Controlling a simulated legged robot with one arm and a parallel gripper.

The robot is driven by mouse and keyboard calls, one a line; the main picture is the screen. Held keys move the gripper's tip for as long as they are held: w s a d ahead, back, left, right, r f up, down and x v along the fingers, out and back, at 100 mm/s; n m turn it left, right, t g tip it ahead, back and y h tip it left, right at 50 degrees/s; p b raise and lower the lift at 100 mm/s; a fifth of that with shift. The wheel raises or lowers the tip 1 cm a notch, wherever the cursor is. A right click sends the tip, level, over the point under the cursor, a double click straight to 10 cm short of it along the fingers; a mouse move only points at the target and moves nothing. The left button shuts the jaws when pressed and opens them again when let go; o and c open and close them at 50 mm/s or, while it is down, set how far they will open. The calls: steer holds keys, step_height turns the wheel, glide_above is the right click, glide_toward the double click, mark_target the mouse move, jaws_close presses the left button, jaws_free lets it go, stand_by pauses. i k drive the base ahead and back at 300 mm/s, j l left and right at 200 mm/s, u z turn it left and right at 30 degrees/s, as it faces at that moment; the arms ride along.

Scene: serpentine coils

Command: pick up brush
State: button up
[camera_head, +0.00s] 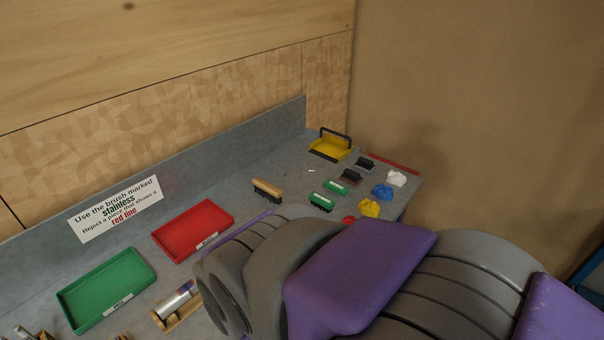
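A brush-like block with a tan wooden top and dark bristles (267,189) lies on the grey bench, left of the others. A green-topped block with a dark underside (321,202) lies to its right, and another green-topped block (336,187) lies just behind that. Two darker blocks, a brownish one (350,177) and a black one (365,163), lie farther back. Any markings on them are too small to read. A sign (118,209) says to use the brush marked stainless. My purple and grey arm fills the lower right; my gripper's fingers do not show.
A red tray (164,243) and a green tray (65,297) lie on the bench (255,222) at left, near a cylinder in a wooden holder (164,319). A yellow pan (323,149) with a dark handle stands at the back. White, blue and yellow lumps line the right edge.

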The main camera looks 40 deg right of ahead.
mark_target(342, 191)
steer(key=z, duration=1.65)
steer(key=u, duration=2.6)
steer(key=z, duration=1)
steer(key=k+j+z, duration=0.1)
steer(key=z, duration=0.3)
steer(key=k+z, duration=0.15)
steer(key=z, duration=0.2)
steer(key=k+j+z, duration=0.1)
steer(key=z, duration=0.3)
steer(key=i, duration=0.35)
